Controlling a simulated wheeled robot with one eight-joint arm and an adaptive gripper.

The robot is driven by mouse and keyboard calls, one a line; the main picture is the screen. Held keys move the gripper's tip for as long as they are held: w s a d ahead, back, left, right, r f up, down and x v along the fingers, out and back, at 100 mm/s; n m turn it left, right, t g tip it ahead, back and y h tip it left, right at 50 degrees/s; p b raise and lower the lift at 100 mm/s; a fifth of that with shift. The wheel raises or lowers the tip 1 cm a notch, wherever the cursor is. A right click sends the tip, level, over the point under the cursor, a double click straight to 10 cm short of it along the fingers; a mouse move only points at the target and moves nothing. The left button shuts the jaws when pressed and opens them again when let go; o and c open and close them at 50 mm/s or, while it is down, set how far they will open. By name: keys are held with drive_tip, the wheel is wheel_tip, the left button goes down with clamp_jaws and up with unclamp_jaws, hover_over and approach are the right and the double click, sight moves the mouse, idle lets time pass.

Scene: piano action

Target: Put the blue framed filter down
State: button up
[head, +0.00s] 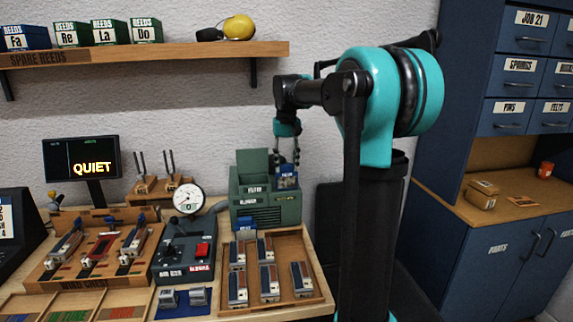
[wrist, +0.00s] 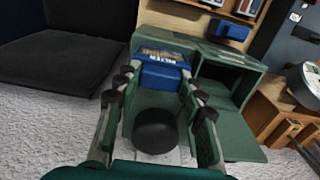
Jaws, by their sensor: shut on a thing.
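The blue framed filter (head: 288,181) has a white-lettered label. It is between the fingers of my gripper (head: 287,160), at the upper right of the green blower box (head: 264,215). In the wrist view, the filter (wrist: 162,76) is held upright between the fingertips of my gripper (wrist: 158,88), against the box's green top. I cannot tell whether it rests on the box or hangs just above it. The box's lid (head: 252,162) stands open, and the wrist view shows an open, empty-looking compartment (wrist: 226,80) beside the filter.
A wooden tray (head: 317,287) with several grey-and-wood parts is nearer. A round gauge (head: 188,199) and a dark control unit (head: 183,250) stand to the left. A shelf (head: 150,52) is above.

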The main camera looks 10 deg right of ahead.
drive_tip(key=shift+f, duration=0.1)
drive_tip(key=o, duration=1)
wheel_tip(320, 180, up, 12)
drive_tip(key=shift+r, duration=0.1)
